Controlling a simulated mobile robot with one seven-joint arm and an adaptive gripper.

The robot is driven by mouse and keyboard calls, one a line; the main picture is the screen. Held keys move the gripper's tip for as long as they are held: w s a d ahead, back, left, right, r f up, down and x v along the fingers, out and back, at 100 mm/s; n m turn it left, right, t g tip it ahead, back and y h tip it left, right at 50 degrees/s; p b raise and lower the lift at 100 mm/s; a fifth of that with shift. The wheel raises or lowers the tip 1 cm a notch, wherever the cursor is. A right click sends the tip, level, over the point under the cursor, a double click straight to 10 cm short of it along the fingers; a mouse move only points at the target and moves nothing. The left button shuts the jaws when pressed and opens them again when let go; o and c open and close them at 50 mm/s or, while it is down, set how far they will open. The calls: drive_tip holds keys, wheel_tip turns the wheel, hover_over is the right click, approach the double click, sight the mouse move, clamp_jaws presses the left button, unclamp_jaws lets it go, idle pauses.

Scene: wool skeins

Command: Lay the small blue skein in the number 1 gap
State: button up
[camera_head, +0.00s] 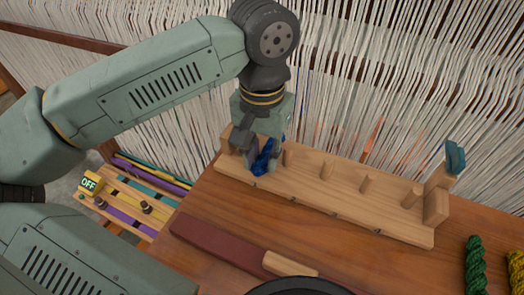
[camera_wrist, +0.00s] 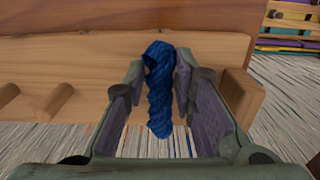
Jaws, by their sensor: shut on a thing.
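The small blue skein (camera_head: 264,158) is between the fingers of my gripper (camera_head: 262,165), which is shut on it. In the wrist view the skein (camera_wrist: 160,90) hangs between both fingers (camera_wrist: 160,105). The pale wooden rack (camera_head: 330,203) has upright pegs and end blocks. In the head view the skein is at the rack's left end, between the left end block (camera_head: 229,158) and the nearest peg (camera_head: 288,157). The wrist view shows it between the end block (camera_wrist: 242,98) and a peg (camera_wrist: 55,102). I cannot tell whether it touches the rack. No gap numbers are legible.
A teal skein (camera_head: 455,158) sits atop the rack's right end. Green (camera_head: 475,265) and yellow (camera_head: 515,270) skeins lie at the table's right. A dark red strip (camera_head: 215,248) and a wooden block (camera_head: 290,265) lie in front. White warp threads (camera_head: 400,70) hang behind.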

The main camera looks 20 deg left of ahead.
sight(262, 159)
drive_tip(key=shift+f, duration=0.15)
drive_tip(key=o, duration=0.9)
drive_tip(key=shift+o, duration=0.2)
drive_tip(key=shift+r, duration=0.35)
wheel_tip(262, 159, up, 12)
drive_tip(key=b, duration=0.1)
drive_tip(key=shift+f+b, duration=0.15)
drive_tip(key=shift+b, duration=0.15)
